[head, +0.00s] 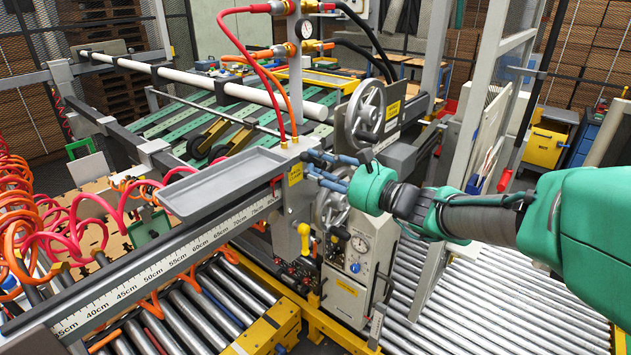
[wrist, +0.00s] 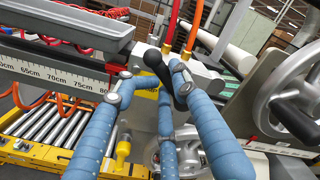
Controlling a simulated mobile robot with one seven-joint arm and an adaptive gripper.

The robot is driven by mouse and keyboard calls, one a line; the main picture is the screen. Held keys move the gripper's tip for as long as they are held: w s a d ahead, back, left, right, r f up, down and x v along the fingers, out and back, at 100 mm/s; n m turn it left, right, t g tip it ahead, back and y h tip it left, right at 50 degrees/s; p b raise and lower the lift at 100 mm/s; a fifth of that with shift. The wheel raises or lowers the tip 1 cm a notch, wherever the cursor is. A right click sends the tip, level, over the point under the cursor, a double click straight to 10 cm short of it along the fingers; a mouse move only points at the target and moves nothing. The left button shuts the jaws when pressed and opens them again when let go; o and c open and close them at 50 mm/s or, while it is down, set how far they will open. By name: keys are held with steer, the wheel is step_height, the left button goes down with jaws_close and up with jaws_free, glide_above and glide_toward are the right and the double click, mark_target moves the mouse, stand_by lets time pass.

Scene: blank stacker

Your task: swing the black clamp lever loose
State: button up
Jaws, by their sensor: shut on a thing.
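The black clamp lever (wrist: 157,65) shows in the wrist view as a dark, slanting handle at the end of the ruler beam. My gripper (wrist: 150,82), with its blue padded fingers and grey tips, is around it. The right finger lies against the lever and hides part of it; the exact contact of the other fingers is hard to see. In the head view my gripper (head: 312,166) reaches left to the end of the beam, beside the yellow label, and the lever cannot be made out behind the fingers.
A grey tray (head: 222,183) sits on the ruler beam (head: 150,268) to the left. Two handwheels (head: 365,112) stand close by. Red and orange hoses (head: 268,85) rise above the beam end. A gauge box (head: 345,270) is below, with rollers (head: 490,300) to the right.

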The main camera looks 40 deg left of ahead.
steer(key=shift+s+f+n+b, duration=0.15)
steer(key=shift+f+n+b, duration=0.5)
steer(key=shift+b, duration=1.65)
steer(key=shift+s+f+n+b, duration=0.2)
steer(key=shift+n+b, duration=0.85)
steer(key=shift+b, duration=1.25)
steer(key=shift+f+n+b, duration=0.25)
steer(key=shift+n+b, duration=0.25)
steer(key=shift+b, duration=0.25)
steer(key=shift+f+n, duration=0.1)
steer(key=shift+n, duration=0.5)
steer(key=d, duration=0.9)
